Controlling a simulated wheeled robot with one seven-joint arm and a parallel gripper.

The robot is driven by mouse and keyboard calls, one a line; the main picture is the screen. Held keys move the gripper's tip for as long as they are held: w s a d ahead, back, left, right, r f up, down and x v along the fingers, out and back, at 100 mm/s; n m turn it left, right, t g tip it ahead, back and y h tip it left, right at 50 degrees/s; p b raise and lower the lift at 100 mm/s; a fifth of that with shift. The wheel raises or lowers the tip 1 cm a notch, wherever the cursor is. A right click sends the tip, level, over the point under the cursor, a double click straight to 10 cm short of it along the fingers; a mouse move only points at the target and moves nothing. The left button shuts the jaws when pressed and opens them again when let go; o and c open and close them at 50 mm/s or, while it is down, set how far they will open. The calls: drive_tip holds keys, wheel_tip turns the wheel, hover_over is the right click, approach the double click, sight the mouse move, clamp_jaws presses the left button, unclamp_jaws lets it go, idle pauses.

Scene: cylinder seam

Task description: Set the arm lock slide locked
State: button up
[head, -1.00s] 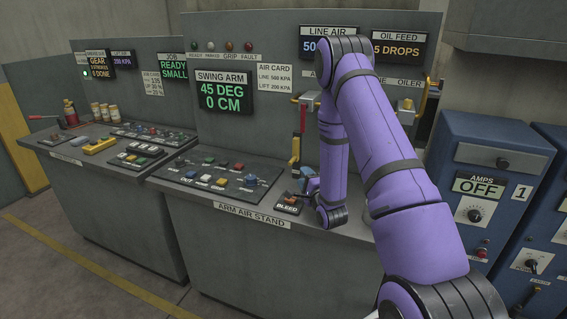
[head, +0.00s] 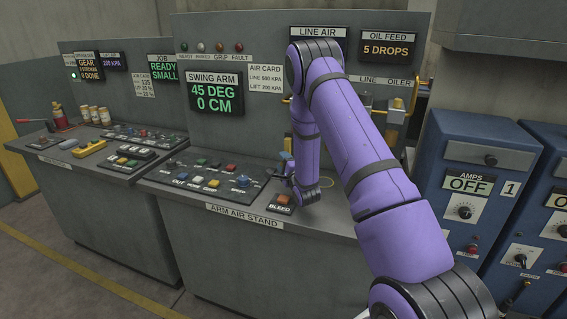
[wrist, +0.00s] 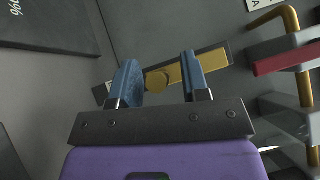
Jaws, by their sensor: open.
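In the wrist view a brass slide bar (wrist: 214,61) with a round brass knob (wrist: 157,81) lies at a slant on a dark backing on the grey panel. This looks like the arm lock slide. My gripper (wrist: 161,72) is open, with one blue finger on each side of the knob. The knob appears nearer the left finger; I cannot tell whether they touch. In the head view my purple arm reaches to the arm air stand (head: 245,222) and hides most of the slide area. My gripper is mostly hidden there behind the wrist.
A red-and-grey part and a brass pipe (wrist: 304,88) stand close on the right in the wrist view. A red BLEED button (head: 283,199) sits below my wrist, and a button panel (head: 212,173) is to its left. The swing arm display (head: 214,93) reads 45 DEG, 0 CM.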

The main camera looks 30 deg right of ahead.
drive_tip(key=shift+w, duration=0.1)
clamp_jaws()
drive_tip(key=shift+r, duration=2.5)
unclamp_jaws()
drive_tip(key=s+a+f, duration=0.1)
drive_tip(key=s, duration=0.9)
drive_tip(key=shift+s+a+f, duration=0.2)
drive_tip(key=shift+s+f, duration=0.05)
drive_tip(key=shift+s, duration=0.05)
